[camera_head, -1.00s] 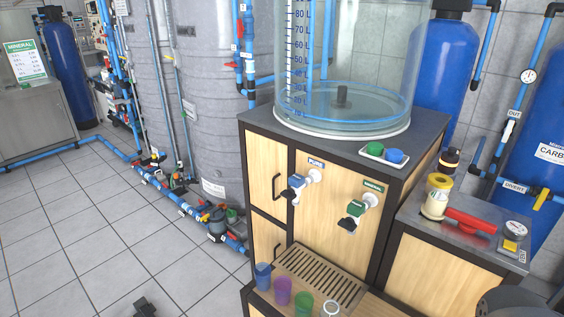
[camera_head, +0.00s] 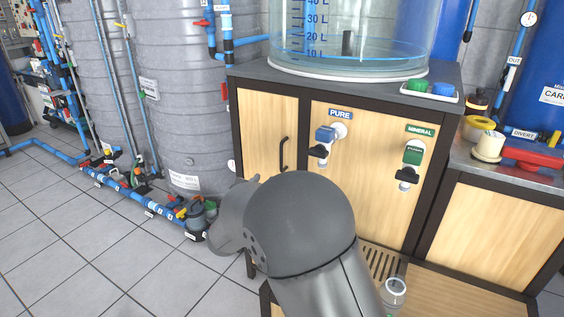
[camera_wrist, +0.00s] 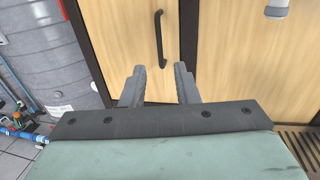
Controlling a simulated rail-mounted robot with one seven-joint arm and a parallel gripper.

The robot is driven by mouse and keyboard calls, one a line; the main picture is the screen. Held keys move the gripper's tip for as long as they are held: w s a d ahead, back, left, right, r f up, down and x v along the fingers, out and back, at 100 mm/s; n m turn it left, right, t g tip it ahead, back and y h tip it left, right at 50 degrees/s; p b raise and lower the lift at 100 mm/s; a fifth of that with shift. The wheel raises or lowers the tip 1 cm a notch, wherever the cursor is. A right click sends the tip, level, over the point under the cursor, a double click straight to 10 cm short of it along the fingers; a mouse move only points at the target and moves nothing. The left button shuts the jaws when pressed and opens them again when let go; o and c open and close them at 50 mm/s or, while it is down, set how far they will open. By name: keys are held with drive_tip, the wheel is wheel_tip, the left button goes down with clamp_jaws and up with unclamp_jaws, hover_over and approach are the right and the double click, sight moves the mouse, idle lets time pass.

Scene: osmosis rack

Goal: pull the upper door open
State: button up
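The upper door (camera_head: 262,132) is a light wood panel at the left of the cabinet front, and it is closed. Its black vertical bar handle (camera_head: 283,154) sits near the door's right edge; it also shows in the wrist view (camera_wrist: 159,40). My gripper (camera_wrist: 159,82) is open in the wrist view, its two dark fingers apart and pointing at the door. The handle lies ahead, between the lines of the fingers, and nothing is between the fingertips. In the head view my grey arm hides the gripper and the cabinet's lower left part.
A PURE tap (camera_head: 325,142) and a MINERAL tap (camera_head: 410,165) stick out right of the door. A clear tank (camera_head: 385,45) stands on top. A slatted drip tray (camera_head: 378,262) lies below the taps. Pipes (camera_head: 150,203) run along the floor at left, where tiles are open.

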sight(281, 153)
drive_tip(key=x, duration=1.7)
drive_tip(key=shift+w+a+b, duration=0.15)
drive_tip(key=shift+a+b, duration=0.1)
drive_tip(key=shift+b, duration=0.1)
drive_tip(key=shift+c, duration=0.3)
drive_tip(key=shift+r, duration=0.1)
clamp_jaws()
